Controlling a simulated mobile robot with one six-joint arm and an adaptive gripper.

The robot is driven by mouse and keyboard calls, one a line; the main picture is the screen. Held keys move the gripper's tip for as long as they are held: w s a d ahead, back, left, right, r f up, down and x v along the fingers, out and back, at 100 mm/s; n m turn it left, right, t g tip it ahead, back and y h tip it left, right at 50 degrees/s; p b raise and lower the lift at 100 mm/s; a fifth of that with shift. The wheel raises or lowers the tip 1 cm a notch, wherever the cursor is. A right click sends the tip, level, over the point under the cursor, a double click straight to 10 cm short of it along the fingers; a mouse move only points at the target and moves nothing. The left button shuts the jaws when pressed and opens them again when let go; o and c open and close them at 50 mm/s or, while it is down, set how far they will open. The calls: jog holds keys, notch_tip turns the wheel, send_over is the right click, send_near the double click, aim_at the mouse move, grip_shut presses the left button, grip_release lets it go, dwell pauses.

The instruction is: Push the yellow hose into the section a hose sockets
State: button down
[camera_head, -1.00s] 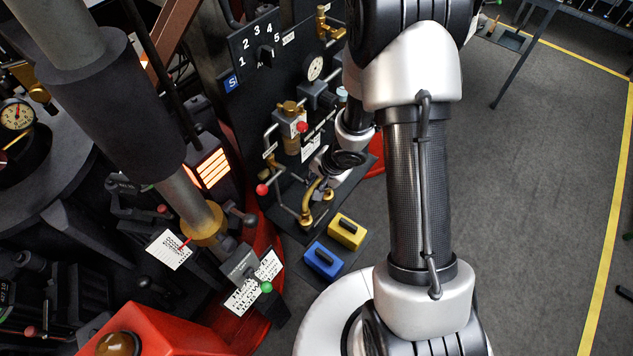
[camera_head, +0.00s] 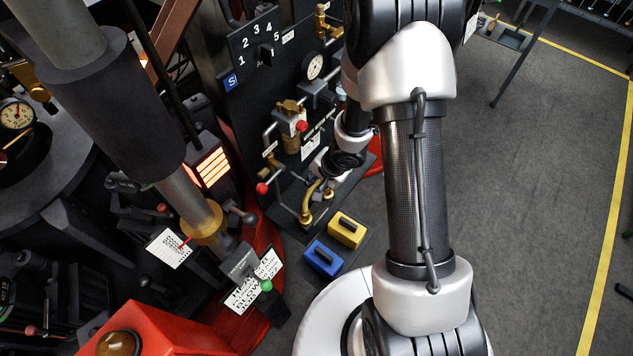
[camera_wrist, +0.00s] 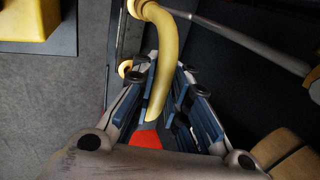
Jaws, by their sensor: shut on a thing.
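The curved yellow hose (camera_head: 309,195) rises from a brass fitting at the base of the dark panel. In the wrist view the hose (camera_wrist: 168,45) runs from a brass-coloured ring (camera_wrist: 134,8) at the top down between my gripper's fingers. My gripper (camera_wrist: 164,78) is shut on the hose, with a blue-grey padded finger on either side. A second brass ring (camera_wrist: 125,68) lies left of the fingertips. In the head view my gripper (camera_head: 325,170) is partly hidden by my wrist. I cannot tell how deep the hose end sits in a socket.
A metal rod (camera_wrist: 235,38) crosses close by. Open floor lies to the right.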

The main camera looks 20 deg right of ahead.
jog(key=shift+f+b, duration=0.55)
jog(key=shift+f, duration=0.65)
jog(key=c, duration=1.5)
grip_release()
jog(key=v, duration=1.2)
jog(key=shift+s, duration=0.1)
